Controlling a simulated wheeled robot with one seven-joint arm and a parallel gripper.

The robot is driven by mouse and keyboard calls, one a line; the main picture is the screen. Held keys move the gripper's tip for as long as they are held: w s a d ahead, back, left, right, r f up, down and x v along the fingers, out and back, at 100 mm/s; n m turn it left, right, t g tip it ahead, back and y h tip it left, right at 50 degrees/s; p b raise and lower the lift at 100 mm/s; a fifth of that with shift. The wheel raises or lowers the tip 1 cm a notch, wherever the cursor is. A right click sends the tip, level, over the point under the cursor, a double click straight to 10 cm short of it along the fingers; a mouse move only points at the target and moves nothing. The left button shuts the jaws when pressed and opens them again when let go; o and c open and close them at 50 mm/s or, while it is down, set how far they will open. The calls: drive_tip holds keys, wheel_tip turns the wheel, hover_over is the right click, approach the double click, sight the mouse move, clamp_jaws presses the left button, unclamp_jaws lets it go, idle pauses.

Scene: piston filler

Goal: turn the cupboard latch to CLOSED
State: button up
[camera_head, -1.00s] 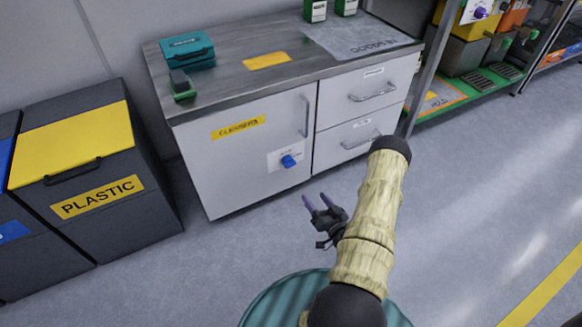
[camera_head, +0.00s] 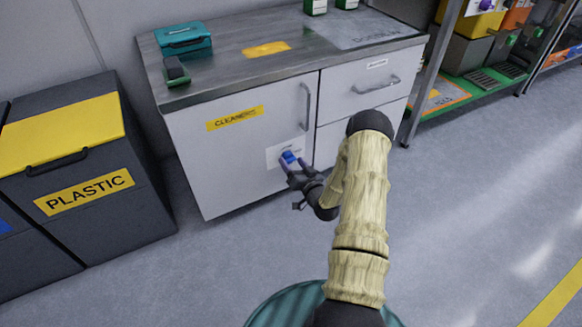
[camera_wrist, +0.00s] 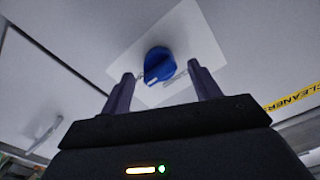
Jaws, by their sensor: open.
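The cupboard latch is a blue knob (camera_head: 288,157) on a white plate (camera_head: 274,160), low on the right side of the cupboard door (camera_head: 225,165) marked CLEANERS. My gripper (camera_head: 289,165) is at the knob in the head view. In the wrist view the blue knob (camera_wrist: 158,66) sits ahead of and between the two spread fingers of my gripper (camera_wrist: 162,85), with a gap on each side. The gripper is open and holds nothing. A pale pointer mark shows on the knob's rim, but the plate's lettering is too small to read.
The door has a vertical handle (camera_head: 307,106) above the knob, and drawers (camera_head: 362,88) stand to its right. A dark PLASTIC bin (camera_head: 95,225) stands left of the cupboard. A teal case (camera_head: 183,39) lies on the worktop. The floor in front is clear.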

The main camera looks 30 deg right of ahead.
drive_tip(key=shift+w, duration=0.7)
